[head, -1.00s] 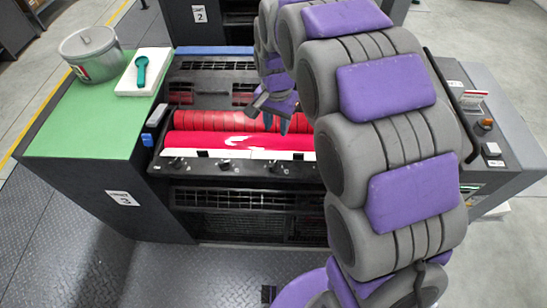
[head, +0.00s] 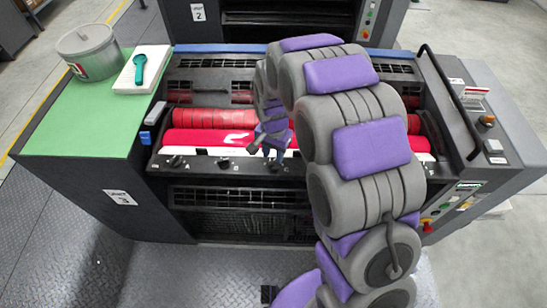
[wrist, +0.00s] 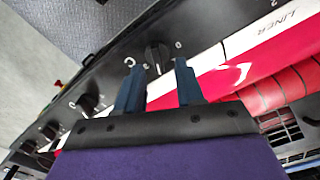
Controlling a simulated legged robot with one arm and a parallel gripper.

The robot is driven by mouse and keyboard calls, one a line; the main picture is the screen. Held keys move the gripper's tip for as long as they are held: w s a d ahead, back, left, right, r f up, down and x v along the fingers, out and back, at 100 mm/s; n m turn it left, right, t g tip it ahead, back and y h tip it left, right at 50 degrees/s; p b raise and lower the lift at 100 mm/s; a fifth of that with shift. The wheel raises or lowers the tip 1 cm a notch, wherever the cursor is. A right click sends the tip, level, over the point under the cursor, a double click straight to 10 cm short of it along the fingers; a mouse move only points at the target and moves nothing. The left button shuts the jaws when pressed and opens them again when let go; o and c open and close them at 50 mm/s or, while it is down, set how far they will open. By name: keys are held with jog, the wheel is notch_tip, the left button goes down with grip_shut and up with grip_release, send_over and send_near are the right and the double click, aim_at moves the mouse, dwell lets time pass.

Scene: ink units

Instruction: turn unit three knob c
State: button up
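Unit three (head: 118,197) is the dark press with the green top and a label reading 3. Knob C (wrist: 157,57) is a black knob on its front panel, with a white C to its left and a 0 to its right in the wrist view. My gripper (wrist: 159,68) is open and empty. Its two blue fingers point at the knob, one on each side in the picture. I cannot tell whether they touch it.
Other knobs (wrist: 88,103) sit along the same panel. Red rollers (head: 205,137) lie just behind the knob row. A grey bucket (head: 88,52) and a white pad with a teal tool (head: 140,68) stand on the green top (head: 95,120). A dark rail (head: 450,95) rises at the right.

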aim_at(274, 163)
jog(key=shift+f, duration=1.3)
jog(key=shift+d, duration=0.1)
jog(key=shift+c, duration=0.2)
grip_shut()
